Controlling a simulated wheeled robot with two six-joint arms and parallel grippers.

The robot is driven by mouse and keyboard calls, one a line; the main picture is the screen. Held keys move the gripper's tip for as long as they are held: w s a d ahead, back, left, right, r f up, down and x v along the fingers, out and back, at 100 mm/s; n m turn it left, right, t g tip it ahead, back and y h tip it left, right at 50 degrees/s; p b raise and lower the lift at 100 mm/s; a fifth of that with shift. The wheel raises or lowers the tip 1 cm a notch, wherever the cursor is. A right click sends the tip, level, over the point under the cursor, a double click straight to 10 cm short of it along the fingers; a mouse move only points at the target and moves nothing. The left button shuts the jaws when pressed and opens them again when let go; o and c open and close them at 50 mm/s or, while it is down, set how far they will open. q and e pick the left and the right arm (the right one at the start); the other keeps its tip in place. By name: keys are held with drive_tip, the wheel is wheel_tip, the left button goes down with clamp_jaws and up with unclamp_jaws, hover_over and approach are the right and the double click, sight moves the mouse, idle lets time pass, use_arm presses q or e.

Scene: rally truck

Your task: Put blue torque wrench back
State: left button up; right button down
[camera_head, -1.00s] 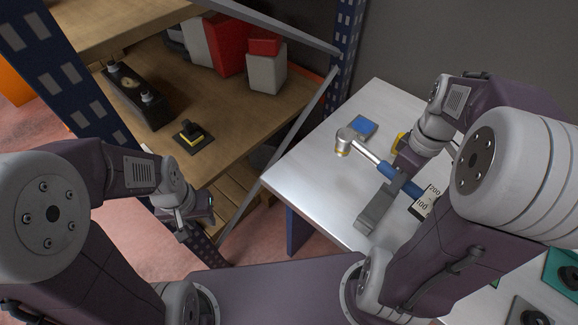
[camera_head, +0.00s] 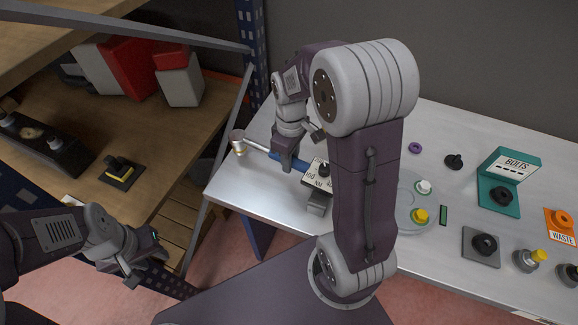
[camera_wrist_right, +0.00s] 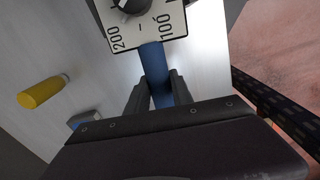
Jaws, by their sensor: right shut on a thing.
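The blue torque wrench has a metal ratchet head, a blue handle (camera_head: 284,159) and a white dial plate (camera_head: 316,176) marked in Nm. My right gripper (camera_head: 291,160) is shut on its blue handle over the left part of the metal table. The right wrist view shows the handle (camera_wrist_right: 153,65) between my right gripper's fingers (camera_wrist_right: 156,92), with the dial plate (camera_wrist_right: 146,24) above. I cannot tell whether the wrench touches the table. My left gripper (camera_head: 140,268) hangs low left of the table, near the shelf, with no object visible in it; its jaw opening is unclear.
A teal bolts holder (camera_head: 510,170), an orange waste tray (camera_head: 561,225) and knobbed parts occupy the right side. The wooden shelf (camera_head: 150,120) stands left. A yellow-handled object (camera_wrist_right: 42,92) lies near the wrench.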

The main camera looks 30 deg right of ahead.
drive_tip(key=shift+f, duration=1.75)
drive_tip(key=c, duration=1.1)
unclamp_jaws()
drive_tip(key=shift+f+b, duration=0.4)
drive_tip(key=shift+b, duration=0.05)
wheel_tip(320, 180, up, 10)
drive_tip(key=shift+s+f+p, duration=0.1)
drive_tip(key=shift+f+p, duration=0.15)
drive_tip(key=shift+p, duration=0.55)
